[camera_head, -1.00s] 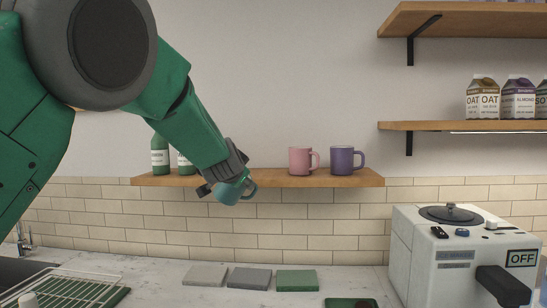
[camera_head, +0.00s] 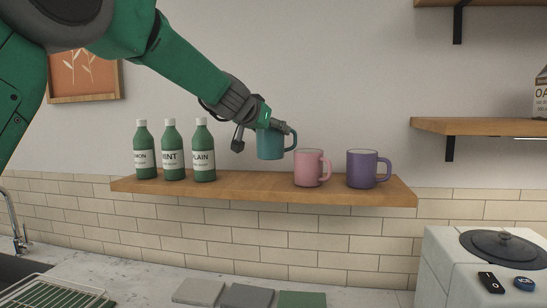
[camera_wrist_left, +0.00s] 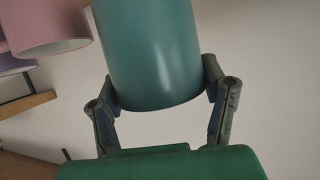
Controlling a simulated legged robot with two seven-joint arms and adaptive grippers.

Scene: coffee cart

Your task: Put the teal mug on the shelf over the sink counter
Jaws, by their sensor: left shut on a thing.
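The teal mug (camera_head: 270,146) hangs in my left gripper (camera_head: 265,133), in front of the wall and a little above the wooden shelf (camera_head: 250,187). In the left wrist view the two fingers of my left gripper (camera_wrist_left: 163,105) are shut on the sides of the teal mug (camera_wrist_left: 150,50). The mug's handle points right in the head view, towards a pink mug (camera_head: 309,168). The pink mug also shows at the upper left of the left wrist view (camera_wrist_left: 42,25). My right gripper is not in view.
A purple mug (camera_head: 363,168) stands right of the pink one on the shelf. Several green bottles, one marked PLAIN (camera_head: 203,155), stand at its left end. Bare shelf lies between bottles and pink mug. A grinder-like white machine (camera_head: 470,262) stands at lower right.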

